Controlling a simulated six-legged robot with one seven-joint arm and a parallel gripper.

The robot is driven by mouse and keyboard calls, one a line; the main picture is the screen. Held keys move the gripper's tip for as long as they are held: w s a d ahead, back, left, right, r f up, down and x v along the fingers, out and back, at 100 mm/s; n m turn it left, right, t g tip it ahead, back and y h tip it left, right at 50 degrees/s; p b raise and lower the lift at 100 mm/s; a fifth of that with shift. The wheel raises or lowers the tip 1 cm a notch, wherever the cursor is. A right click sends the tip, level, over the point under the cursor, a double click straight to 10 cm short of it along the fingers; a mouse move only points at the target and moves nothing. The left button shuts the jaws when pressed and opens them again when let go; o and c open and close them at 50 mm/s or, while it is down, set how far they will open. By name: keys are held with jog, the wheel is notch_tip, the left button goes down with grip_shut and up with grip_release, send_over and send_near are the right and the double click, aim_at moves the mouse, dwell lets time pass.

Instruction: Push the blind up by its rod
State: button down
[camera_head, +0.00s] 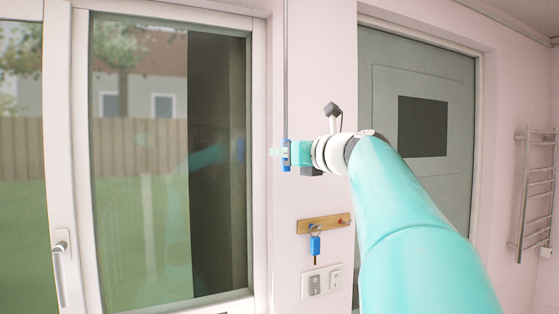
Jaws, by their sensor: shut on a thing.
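The thin grey rod (285,70) hangs down the pink wall just right of the window frame. My gripper (286,154) is shut on the rod near its lower end, with blue fingers around it. My teal arm reaches in from the lower right and hides the wall behind it. No lowered blind covers the window glass (140,180); a dark vertical band (217,160) fills its right part, and I cannot tell whether it is a blind or something outside.
A wooden key rack (323,223) with a blue-tagged key (315,244) is below my gripper, above wall switches (322,283). A window handle (61,260) is at left. A grey door (440,170) and a towel rail (535,195) are at right.

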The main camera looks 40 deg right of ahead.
jog(key=shift+s+r, duration=0.1)
jog(key=shift+r, duration=0.3)
jog(key=c, duration=1.7)
grip_release()
jog(key=o, duration=0.3)
jog(key=shift+o, duration=0.3)
jog(key=shift+f, duration=0.1)
jog(key=s, duration=1.3)
jog(key=shift+s+a, duration=0.2)
jog(key=shift+s, duration=0.15)
jog(key=shift+w+f, duration=0.1)
